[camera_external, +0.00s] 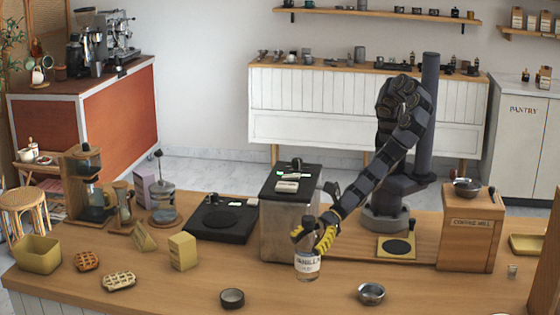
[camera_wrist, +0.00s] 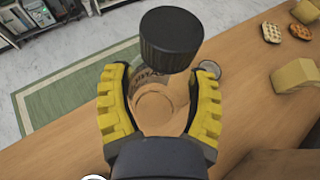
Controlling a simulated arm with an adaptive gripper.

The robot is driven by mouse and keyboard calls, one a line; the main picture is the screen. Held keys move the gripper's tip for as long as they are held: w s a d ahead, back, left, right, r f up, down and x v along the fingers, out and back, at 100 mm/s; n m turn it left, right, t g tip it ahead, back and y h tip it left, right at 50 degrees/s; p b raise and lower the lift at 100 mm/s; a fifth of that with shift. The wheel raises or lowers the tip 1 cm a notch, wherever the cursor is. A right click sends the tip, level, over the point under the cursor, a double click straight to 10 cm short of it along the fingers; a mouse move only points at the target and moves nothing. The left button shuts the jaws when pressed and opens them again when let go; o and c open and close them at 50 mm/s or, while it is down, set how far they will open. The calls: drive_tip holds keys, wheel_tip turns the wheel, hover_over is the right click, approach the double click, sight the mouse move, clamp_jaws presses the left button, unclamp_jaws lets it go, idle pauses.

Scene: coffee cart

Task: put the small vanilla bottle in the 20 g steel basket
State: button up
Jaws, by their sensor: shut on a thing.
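The small vanilla bottle (camera_external: 307,265), clear with a white label and dark cap, is roughly upright in the external view. My gripper (camera_external: 313,237) is shut around it with its yellow fingers. In the wrist view the ribbed black cap (camera_wrist: 171,40) and the clear body show between the fingertips (camera_wrist: 162,78). I cannot tell whether the bottle's base touches the counter. A small shiny steel cup, likely the 20 g steel basket (camera_external: 371,293), sits on the counter to the right of the bottle and nearer the front. It looks empty.
A dark round cup (camera_external: 232,298) stands front left of the bottle. A yellow block (camera_external: 183,252) and waffles (camera_external: 119,281) lie further left. A steel-sided machine (camera_external: 288,215) stands close behind my gripper. The coffee mill (camera_external: 470,235) is at right. Counter between bottle and basket is clear.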

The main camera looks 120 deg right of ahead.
drive_tip(key=s+a+r+m+h, duration=0.2)
drive_tip(key=s+a+r, duration=0.3)
drive_tip(key=a, duration=0.3)
drive_tip(key=s+f+m+h, duration=0.3)
drive_tip(key=s+m+h, duration=0.15)
drive_tip(key=s, duration=0.55)
wheel_tip(320, 180, down, 8)
drive_tip(key=d, duration=0.1)
drive_tip(key=shift+s+f+g, duration=0.2)
drive_tip(key=shift+f+g, duration=0.05)
drive_tip(key=shift+g, duration=0.05)
drive_tip(key=shift+f+h, duration=0.15)
drive_tip(key=shift+h, duration=0.1)
drive_tip(key=o, duration=1.1)
